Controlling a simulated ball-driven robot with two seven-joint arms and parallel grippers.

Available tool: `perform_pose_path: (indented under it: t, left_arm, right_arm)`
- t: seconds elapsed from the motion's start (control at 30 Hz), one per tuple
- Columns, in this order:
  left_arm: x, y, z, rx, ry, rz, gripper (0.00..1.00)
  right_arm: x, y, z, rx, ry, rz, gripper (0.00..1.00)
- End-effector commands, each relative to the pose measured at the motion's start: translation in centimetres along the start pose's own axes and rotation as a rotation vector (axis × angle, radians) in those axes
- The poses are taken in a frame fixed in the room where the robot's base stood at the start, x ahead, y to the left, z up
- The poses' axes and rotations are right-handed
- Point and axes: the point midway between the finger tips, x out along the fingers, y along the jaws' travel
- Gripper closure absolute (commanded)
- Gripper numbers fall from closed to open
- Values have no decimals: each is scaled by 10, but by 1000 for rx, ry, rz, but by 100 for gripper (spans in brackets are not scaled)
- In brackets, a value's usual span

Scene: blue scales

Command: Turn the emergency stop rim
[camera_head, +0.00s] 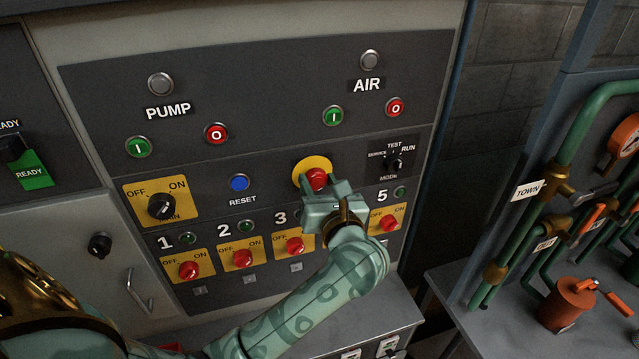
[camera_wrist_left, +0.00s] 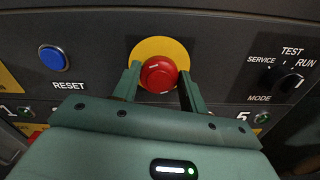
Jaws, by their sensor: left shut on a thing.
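The emergency stop is a red mushroom knob (camera_head: 316,179) on a round yellow plate (camera_head: 304,166) in the dark control panel. In the left wrist view the red knob (camera_wrist_left: 158,75) shows white marks on its face, with the yellow plate (camera_wrist_left: 160,46) behind it. My left gripper (camera_head: 326,186) has its two fingers on either side of the knob, and it is shut on the rim; the fingers also show in the left wrist view (camera_wrist_left: 158,84). The lower part of the knob is partly hidden by the gripper in the head view. My right gripper is not in view.
A blue reset button (camera_head: 239,183) is left of the stop and a mode selector (camera_head: 397,163) is right of it. Several red switches, one of them switch 3 (camera_head: 295,246), sit below near my forearm.

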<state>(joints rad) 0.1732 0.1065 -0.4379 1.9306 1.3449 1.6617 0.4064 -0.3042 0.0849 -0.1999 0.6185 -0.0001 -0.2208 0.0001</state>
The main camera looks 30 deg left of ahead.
Motion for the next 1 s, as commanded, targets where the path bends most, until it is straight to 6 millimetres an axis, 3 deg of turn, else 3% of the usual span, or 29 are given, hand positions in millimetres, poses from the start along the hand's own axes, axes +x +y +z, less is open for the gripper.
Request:
perform_pose_path:
  t: [0.37, 1.0]
  left_arm:
    - [0, 0, 1, 53, 3, 0, 80]
    - [0, -1, 2, 503, 3, 0, 80]
  right_arm:
    - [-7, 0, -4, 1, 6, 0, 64]
    - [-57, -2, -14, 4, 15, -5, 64]
